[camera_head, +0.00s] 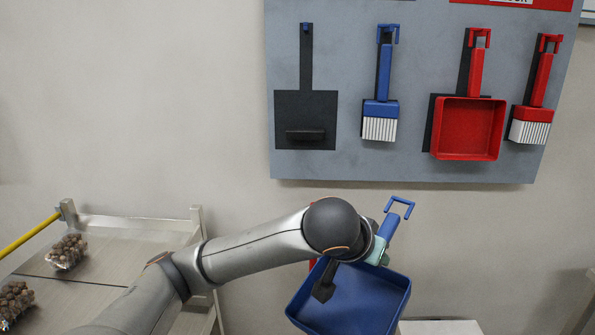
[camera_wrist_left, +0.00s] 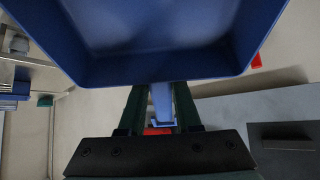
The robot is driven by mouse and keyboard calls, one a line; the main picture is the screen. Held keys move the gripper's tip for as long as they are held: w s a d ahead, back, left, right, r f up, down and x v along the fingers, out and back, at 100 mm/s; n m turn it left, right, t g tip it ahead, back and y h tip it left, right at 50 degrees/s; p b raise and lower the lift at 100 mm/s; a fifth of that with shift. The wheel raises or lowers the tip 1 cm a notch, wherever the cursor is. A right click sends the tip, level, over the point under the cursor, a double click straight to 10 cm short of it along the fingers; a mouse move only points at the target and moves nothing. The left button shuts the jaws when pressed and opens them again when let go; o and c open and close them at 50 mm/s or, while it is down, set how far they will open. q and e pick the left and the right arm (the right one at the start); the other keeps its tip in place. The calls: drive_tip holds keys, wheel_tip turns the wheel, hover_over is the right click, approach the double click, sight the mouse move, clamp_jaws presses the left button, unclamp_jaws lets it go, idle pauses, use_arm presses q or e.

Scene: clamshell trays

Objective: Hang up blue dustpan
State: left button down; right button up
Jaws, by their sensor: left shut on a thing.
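The blue dustpan (camera_head: 350,298) hangs in front of the wall below the tool board, its pan low and its hooked handle end up and to the right. My left gripper (camera_head: 379,250) is shut on its handle. In the left wrist view the pan (camera_wrist_left: 150,70) fills the top, with the handle between the fingers (camera_wrist_left: 160,100). The grey tool board (camera_head: 340,165) has a black dustpan silhouette (camera_head: 305,105) at its left, with a small blue peg (camera_head: 305,28) at the top and a dark ledge below. That spot is empty. My right gripper is not in view.
A blue brush (camera_head: 380,120), a red dustpan (camera_head: 467,130) and a red brush (camera_head: 531,125) hang on the board. A trolley (camera_head: 130,225) with bagged brown goods (camera_head: 67,252) stands at the lower left. The wall between trolley and board is clear.

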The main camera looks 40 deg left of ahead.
use_arm(q)
drive_tip(key=w+a+r+n+t+y+b, duration=0.15)
drive_tip(key=a+r+t+y, duration=0.3)
drive_tip(key=a+r, duration=0.8)
drive_tip(key=w+a+r+n+t+y, duration=0.25)
drive_tip(key=a+r+t, duration=0.25)
drive_tip(key=a+r, duration=0.75)
drive_tip(key=shift+g+y, duration=0.25)
drive_tip(key=shift+y, duration=0.15)
drive_tip(key=shift+p+x, duration=1.35)
drive_tip(key=shift+x, duration=2.5)
drive_tip(key=shift+w+d+f, duration=0.15)
drive_tip(key=c, duration=0.5)
unclamp_jaws()
